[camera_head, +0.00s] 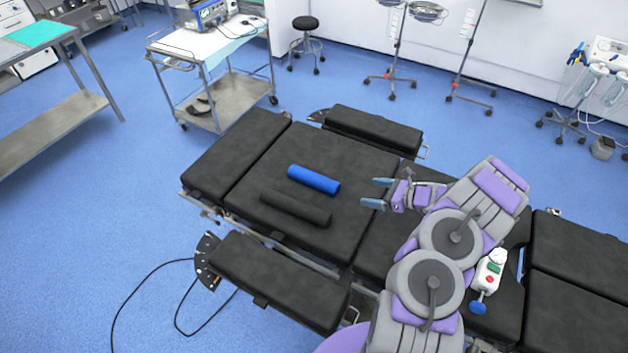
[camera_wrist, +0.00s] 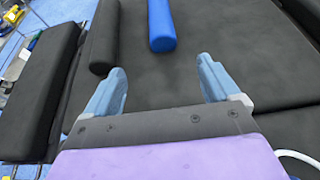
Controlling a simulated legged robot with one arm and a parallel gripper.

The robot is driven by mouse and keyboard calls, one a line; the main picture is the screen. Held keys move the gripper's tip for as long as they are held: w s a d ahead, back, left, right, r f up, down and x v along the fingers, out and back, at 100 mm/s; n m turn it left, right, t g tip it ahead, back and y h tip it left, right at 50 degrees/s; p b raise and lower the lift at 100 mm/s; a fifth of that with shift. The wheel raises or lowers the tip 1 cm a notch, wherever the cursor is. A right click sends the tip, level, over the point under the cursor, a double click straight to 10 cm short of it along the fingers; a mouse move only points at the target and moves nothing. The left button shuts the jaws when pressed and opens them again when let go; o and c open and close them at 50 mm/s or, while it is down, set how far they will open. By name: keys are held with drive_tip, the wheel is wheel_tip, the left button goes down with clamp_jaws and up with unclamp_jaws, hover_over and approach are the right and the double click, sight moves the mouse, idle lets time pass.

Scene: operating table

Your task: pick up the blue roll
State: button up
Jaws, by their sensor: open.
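The blue roll (camera_head: 313,179) lies on the black operating table (camera_head: 265,165), beside a black roll of similar shape. In the wrist view the blue roll (camera_wrist: 161,24) is at the top, ahead of the fingertips and between their lines, and its far end is cut off by the frame. My gripper (camera_head: 375,192) is to the right of the blue roll in the head view, apart from it. In the wrist view my gripper (camera_wrist: 163,72) shows two blue-grey fingers spread wide with nothing between them.
The black roll (camera_head: 295,206) lies close alongside the blue one; it also shows in the wrist view (camera_wrist: 104,40). A white hand control (camera_head: 490,272) sits near my arm. Padded side boards (camera_head: 280,280) flank the table. A trolley (camera_head: 215,45) stands behind.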

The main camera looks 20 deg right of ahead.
sight(339, 187)
drive_tip(key=b+x, duration=0.2)
drive_tip(key=x, duration=0.9)
drive_tip(key=shift+s+a+f, duration=0.1)
drive_tip(key=shift+s+f, duration=0.05)
drive_tip(key=x, duration=0.2)
drive_tip(key=b+x, duration=0.2)
drive_tip(key=x, duration=0.1)
drive_tip(key=shift+w+f, duration=0.4)
drive_tip(key=shift+w, duration=0.2)
drive_tip(key=c, duration=1.2)
